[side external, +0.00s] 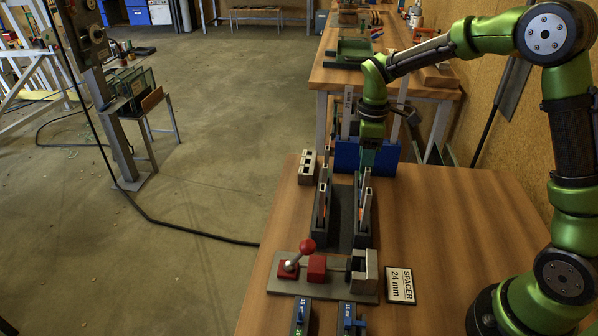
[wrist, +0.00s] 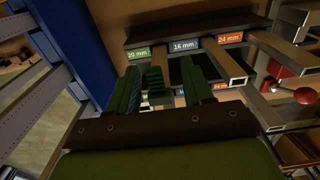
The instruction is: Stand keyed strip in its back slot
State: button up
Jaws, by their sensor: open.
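My gripper (side external: 370,160) points down at the far end of the table, in front of the blue rack (side external: 345,157). In the wrist view its two green fingers (wrist: 159,76) stand apart. A green stepped piece (wrist: 155,88) shows between them; I cannot tell whether it is the keyed strip or whether the fingers touch it. Hollow grey bars (wrist: 232,70) lie beyond the fingers, by a dark ledge with 20 mm, 16 mm and 24 mm labels. I cannot tell which slot is the back one.
A clamp with a red ball handle (side external: 307,247) sits on a grey plate in front of the uprights. A "SPACER 24 mm" card (side external: 400,285) lies to its right. Two blue-marked pieces (side external: 300,316) stand at the front edge.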

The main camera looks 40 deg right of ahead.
notch_tip(320, 180, up, 17)
jog(key=shift+f, duration=0.2)
dwell(0.4)
jog(key=s+a+f+m+t+y, duration=0.1)
jog(key=s+a+m+t, duration=0.2)
jog(key=s+m, duration=0.3)
jog(key=s+a+f+m+t+y, duration=0.1)
jog(key=s+a+m+t, duration=0.3)
jog(key=s, duration=0.9)
jog(key=f+m, duration=0.1)
jog(key=m, duration=0.2)
jog(key=shift+s+f, duration=0.15)
jog(key=shift+s, duration=0.1)
